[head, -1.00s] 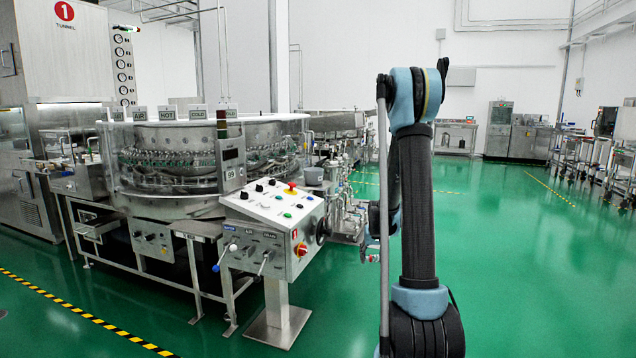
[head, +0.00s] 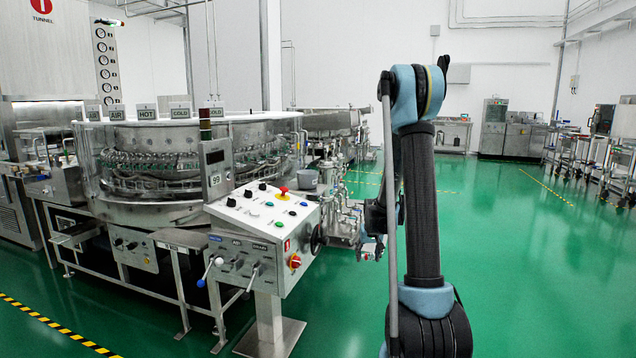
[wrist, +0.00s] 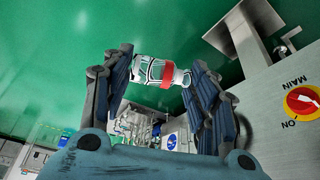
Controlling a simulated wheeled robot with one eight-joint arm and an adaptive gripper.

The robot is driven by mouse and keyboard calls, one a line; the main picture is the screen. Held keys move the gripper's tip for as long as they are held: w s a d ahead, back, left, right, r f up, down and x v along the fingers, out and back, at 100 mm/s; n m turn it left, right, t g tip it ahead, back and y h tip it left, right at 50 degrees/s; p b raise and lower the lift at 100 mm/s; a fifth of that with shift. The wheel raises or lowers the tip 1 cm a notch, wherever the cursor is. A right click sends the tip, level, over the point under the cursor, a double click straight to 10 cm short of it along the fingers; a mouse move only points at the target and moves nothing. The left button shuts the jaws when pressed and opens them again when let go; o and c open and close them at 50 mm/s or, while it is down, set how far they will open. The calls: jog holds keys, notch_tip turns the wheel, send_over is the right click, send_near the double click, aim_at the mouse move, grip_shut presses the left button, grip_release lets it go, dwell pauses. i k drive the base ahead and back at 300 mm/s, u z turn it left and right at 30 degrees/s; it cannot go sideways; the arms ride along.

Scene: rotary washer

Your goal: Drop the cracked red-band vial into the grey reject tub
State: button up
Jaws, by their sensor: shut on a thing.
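The vial (wrist: 161,72) is clear with a red band. It lies sideways across the wrist view, between the two dark finger pads of my gripper (wrist: 160,82), which is shut on it. In the head view my gripper (head: 371,249) is small and partly behind my arm, to the right of the control console and over the green floor; the vial is too small there to make out clearly. A grey tub (head: 307,179) sits by the back right corner of the console top, to the left of my gripper. Its inside cannot be seen.
The control console (head: 262,212) has knobs, buttons and a red emergency stop (head: 282,190). Its red main switch (wrist: 303,104) is close on the right in the wrist view. The round washer (head: 150,185) stands behind it. Green floor is open to the right.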

aim_at(307, 188)
jog(key=i, duration=1.25)
jog(key=u, duration=0.1)
